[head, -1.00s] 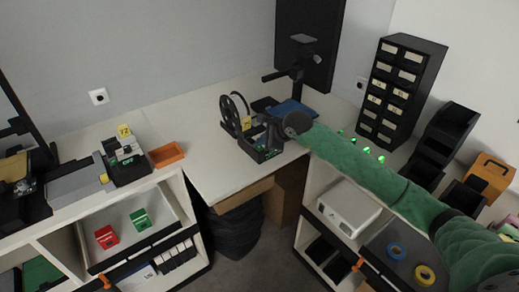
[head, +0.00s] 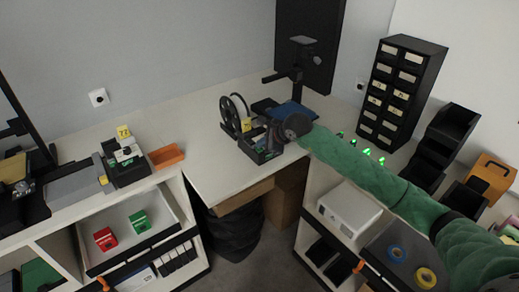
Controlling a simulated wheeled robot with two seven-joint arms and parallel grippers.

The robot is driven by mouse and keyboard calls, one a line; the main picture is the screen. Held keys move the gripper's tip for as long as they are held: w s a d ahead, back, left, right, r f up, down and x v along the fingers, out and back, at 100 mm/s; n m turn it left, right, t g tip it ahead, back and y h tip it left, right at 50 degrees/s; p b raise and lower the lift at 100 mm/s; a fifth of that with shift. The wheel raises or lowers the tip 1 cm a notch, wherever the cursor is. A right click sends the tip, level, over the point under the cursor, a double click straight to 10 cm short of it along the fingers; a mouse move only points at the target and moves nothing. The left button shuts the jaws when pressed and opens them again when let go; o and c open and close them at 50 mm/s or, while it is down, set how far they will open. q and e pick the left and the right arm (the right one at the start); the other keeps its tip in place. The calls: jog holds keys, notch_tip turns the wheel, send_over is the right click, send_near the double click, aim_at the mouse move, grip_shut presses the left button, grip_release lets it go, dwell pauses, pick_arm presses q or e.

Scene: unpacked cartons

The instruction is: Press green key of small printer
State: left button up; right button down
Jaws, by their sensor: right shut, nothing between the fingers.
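A small dark printer-like device (head: 250,150) with a large reel (head: 236,113) beside it stands near the front of the corner desk. It carries a yellow tag, and green shows low on its front (head: 268,155). My right arm reaches in from the right, and my right gripper (head: 272,138) is shut and empty, right at this device. Whether it touches the green key cannot be told at this size. Another small device (head: 126,168) with a yellow tag and a green spot stands on the left counter. My left gripper is not in view.
An orange tray (head: 166,156) lies beside the left device. A black stand (head: 297,75) rises behind the reel device. A dark drawer cabinet (head: 400,90) and black bins (head: 450,130) stand at the right. The desk's front left part is clear.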

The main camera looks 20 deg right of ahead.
aim_at(262, 152)
jog(key=shift+f+b, duration=0.3)
jog(key=shift+b, duration=0.05)
dwell(0.4)
jog(key=shift+r, duration=0.1)
dwell(0.3)
jog(key=shift+r, duration=0.85)
notch_tip(262, 152, up, 5)
dwell(0.6)
dwell(0.5)
